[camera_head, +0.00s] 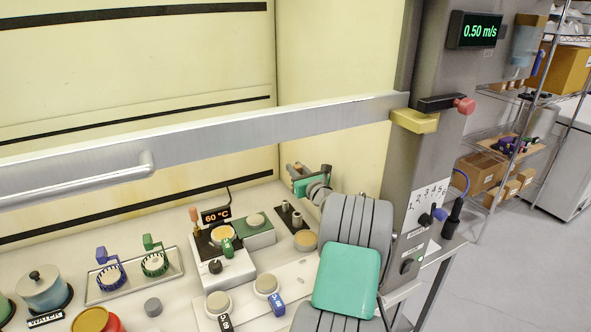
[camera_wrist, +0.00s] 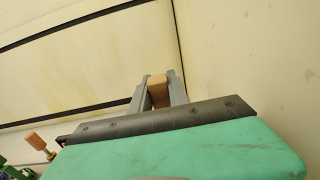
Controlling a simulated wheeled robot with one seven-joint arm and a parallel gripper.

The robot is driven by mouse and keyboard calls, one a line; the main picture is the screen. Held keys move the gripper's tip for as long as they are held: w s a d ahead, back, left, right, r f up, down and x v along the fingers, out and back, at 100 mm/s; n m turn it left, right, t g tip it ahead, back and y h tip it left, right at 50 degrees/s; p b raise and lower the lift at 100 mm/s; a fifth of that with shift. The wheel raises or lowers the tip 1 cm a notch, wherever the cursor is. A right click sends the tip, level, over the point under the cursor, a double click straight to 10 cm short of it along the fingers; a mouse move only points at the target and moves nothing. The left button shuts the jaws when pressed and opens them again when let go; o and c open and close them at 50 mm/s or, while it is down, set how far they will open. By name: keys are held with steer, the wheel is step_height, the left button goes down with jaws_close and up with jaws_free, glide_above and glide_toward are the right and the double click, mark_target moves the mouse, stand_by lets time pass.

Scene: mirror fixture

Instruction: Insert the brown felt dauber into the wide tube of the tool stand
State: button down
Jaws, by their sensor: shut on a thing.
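The brown felt dauber (camera_wrist: 157,90) is between the two grey fingers of my gripper (camera_wrist: 160,92), which are shut on it. Only its blocky brown end shows; the rest is hidden behind my gripper. In the head view my gripper (camera_head: 298,172) is raised toward the back right of the hood, above and behind a dark stand with upright metal tubes, which I take to be the tool stand (camera_head: 306,240). The dauber is apart from the tubes (camera_head: 297,219). I cannot tell surely which tube is the wide one.
A raised sash bar (camera_head: 200,133) crosses the hood front. A hotplate with a 60 °C display (camera_head: 216,215) and a green block (camera_head: 254,236) stand left of the stand. In the wrist view, another brown-headed tool (camera_wrist: 36,141) stands at left. The right wall (camera_head: 350,110) is close.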

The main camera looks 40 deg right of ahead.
steer(key=shift+f+b, duration=1.65)
steer(key=shift+f, duration=1.3)
steer(key=shift+f+b, duration=1.65)
steer(key=shift+f, duration=1.5)
steer(key=c, duration=1.2)
jaws_free()
step_height(320, 180, up, 4)
steer(key=shift+f+b, duration=0.25)
steer(key=shift+b, duration=0.2)
steer(key=s+a+r, duration=0.6)
steer(key=s, duration=0.1)
steer(key=s+a+r+b, duration=0.1)
steer(key=s+a+r, duration=0.2)
steer(key=shift+s+r, duration=0.25)
steer(key=shift+s, duration=0.15)
